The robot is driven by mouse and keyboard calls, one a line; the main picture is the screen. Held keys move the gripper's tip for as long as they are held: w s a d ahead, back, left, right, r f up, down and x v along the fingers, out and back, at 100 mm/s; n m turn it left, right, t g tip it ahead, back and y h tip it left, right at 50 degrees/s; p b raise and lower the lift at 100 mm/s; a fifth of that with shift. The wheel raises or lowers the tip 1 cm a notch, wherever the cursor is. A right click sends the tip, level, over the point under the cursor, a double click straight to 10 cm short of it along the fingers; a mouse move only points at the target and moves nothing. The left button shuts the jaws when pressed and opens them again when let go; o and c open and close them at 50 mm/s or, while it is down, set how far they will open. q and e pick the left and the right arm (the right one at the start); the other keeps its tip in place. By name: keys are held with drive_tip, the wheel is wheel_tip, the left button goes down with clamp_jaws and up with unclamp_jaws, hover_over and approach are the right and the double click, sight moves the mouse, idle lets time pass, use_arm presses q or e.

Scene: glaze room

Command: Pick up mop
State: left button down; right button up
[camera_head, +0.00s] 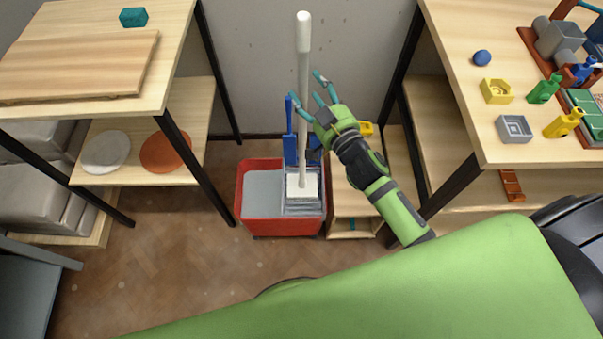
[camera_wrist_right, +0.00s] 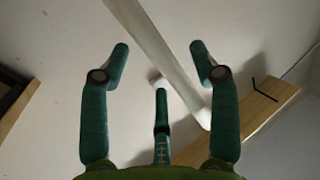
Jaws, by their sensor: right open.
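The mop (camera_head: 303,60) has a long pale handle and stands nearly upright, its lower end in the wringer of a red bucket (camera_head: 240,205). My right gripper (camera_head: 306,88) is open and empty at the upper half of the handle, with its teal fingers spread beside it. In the right wrist view the handle (camera_wrist_right: 160,52) slants between the two outer fingers of the gripper (camera_wrist_right: 159,48). I cannot tell whether any finger touches it. My left gripper is not in view.
A wooden shelf unit (camera_head: 190,110) stands left, with a board (camera_head: 75,65) on top and two discs below. A wooden table (camera_head: 455,30) with small coloured pieces stands right. A grey wall (camera_head: 245,60) is close behind the mop. The floor (camera_head: 165,250) at front left is clear.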

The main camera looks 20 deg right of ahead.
sight(307, 84)
drive_tip(key=w, duration=0.3)
drive_tip(key=shift+w+a+f, duration=0.1)
drive_tip(key=shift+w+a, duration=0.05)
drive_tip(key=shift+w, duration=0.15)
clamp_jaws()
drive_tip(key=shift+r, duration=0.25)
